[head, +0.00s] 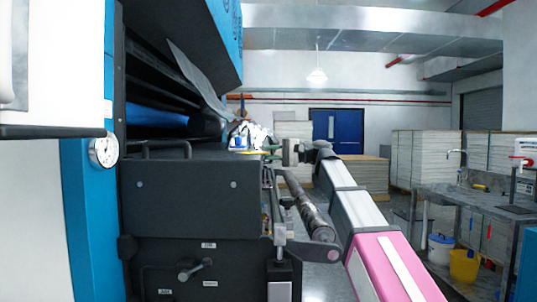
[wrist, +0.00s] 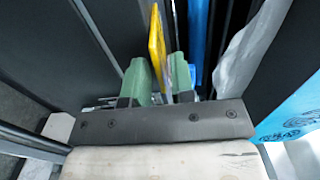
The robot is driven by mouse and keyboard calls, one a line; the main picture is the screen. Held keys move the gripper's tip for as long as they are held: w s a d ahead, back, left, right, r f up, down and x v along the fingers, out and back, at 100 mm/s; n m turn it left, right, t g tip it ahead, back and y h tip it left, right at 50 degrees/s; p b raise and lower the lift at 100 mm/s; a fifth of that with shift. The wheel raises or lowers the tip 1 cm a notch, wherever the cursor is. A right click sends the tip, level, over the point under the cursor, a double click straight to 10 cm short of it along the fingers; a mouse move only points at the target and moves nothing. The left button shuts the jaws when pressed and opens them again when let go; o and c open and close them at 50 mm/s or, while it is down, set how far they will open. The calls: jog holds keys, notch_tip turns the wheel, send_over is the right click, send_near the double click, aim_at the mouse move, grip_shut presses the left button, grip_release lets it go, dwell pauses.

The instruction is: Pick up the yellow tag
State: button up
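The yellow tag (wrist: 156,40) stands upright in the wrist view, seen nearly edge-on. Its lower end lies between the two green fingers of my gripper (wrist: 160,72). A pale strip shows between the tag and the right finger, so I cannot tell whether both fingers press on it. In the head view my gripper (head: 271,148) reaches left over the dark machine's edge. A small yellow patch (head: 241,142) shows just left of its fingertips, beside white and blue material. The tag's far side is hidden.
The dark machine body (head: 190,205) with its handle is below and left of my gripper. A grey curved sheet (head: 195,78) hangs above, and its flap (wrist: 250,45) shows right of the fingers. A bench (head: 465,195) and a yellow bucket (head: 464,266) stand at right.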

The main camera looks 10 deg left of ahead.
jog(key=shift+s+a, duration=0.1)
jog(key=shift+a, duration=0.15)
grip_shut()
notch_tip(320, 180, up, 2)
jog(key=shift+r, duration=0.25)
jog(key=w+d+r, duration=0.1)
jog(key=d+r, duration=0.1)
jog(key=d, duration=0.5)
jog(key=w+d+r, duration=0.2)
jog(key=d+r, duration=0.1)
jog(key=d, duration=0.3)
jog(key=shift+w+d, duration=0.15)
jog(key=shift+d, duration=0.2)
